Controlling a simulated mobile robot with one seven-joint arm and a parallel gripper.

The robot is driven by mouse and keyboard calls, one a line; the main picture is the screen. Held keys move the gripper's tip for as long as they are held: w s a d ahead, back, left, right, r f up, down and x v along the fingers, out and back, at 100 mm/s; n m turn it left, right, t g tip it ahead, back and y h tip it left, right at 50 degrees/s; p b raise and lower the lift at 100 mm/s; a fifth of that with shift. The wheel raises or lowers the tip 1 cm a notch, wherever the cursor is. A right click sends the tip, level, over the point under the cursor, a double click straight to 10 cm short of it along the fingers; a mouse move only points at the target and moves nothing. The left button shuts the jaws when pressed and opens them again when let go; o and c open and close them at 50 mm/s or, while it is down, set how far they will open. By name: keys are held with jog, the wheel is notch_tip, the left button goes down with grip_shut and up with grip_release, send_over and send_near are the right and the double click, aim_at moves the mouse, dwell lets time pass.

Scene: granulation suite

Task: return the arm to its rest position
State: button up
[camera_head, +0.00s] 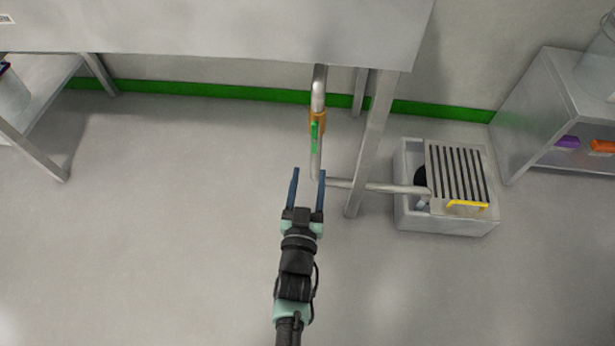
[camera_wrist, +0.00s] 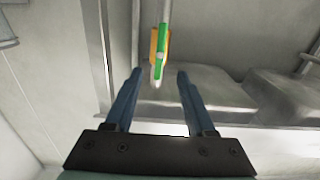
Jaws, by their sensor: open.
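My gripper (camera_head: 308,175) is open, its two blue fingers apart with nothing between them. It reaches forward over the floor, just below and left of a vertical metal pipe (camera_head: 318,90) that comes down from under the table. The pipe carries an orange fitting with a green handle (camera_head: 315,129). In the wrist view my gripper's fingers (camera_wrist: 155,77) show open and the green handle (camera_wrist: 160,66) stands beyond them, apart from both fingertips.
A steel table (camera_head: 220,30) with a leg (camera_head: 372,140) overhangs ahead. The pipe bends right to a grey floor basin (camera_head: 445,222) with a slatted grate (camera_head: 458,173) and yellow handle. A cabinet (camera_head: 540,110) stands at right, a side table (camera_head: 30,145) at left. The near floor is clear.

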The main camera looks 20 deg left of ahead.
jog(key=shift+s+d, duration=0.2)
jog(key=shift+s, duration=0.5)
jog(key=w+d+r+t, duration=0.1)
jog(key=w+r+t, duration=0.15)
jog(key=r, duration=0.85)
jog(key=w+d+r+m+t, duration=0.1)
jog(key=w+r, duration=0.3)
jog(key=r, duration=0.7)
jog(key=w+d+r+t, duration=0.1)
jog(key=w+r, duration=0.2)
jog(key=r, duration=0.8)
jog(key=s+d+r+t+h, duration=0.1)
jog(key=s+d+r, duration=0.2)
jog(key=r, duration=0.6)
jog(key=s+d+r+t+h, duration=0.1)
jog(key=s+d+r+t, duration=0.15)
jog(key=r, duration=0.65)
jog(key=s+d+r+m+t+h, duration=0.1)
jog(key=s+d+r+h, duration=0.15)
jog(key=s+r, duration=0.45)
jog(key=s+d+r+m+t+h, duration=0.1)
jog(key=s+d+r+m, duration=0.1)
jog(key=s+d+r, duration=0.35)
notch_tip(320, 180, up, 38)
jog(key=a+p, duration=0.1)
jog(key=p, duration=3.7)
jog(key=shift+w+a+r+n, duration=0.25)
jog(key=shift+a+n, duration=0.05)
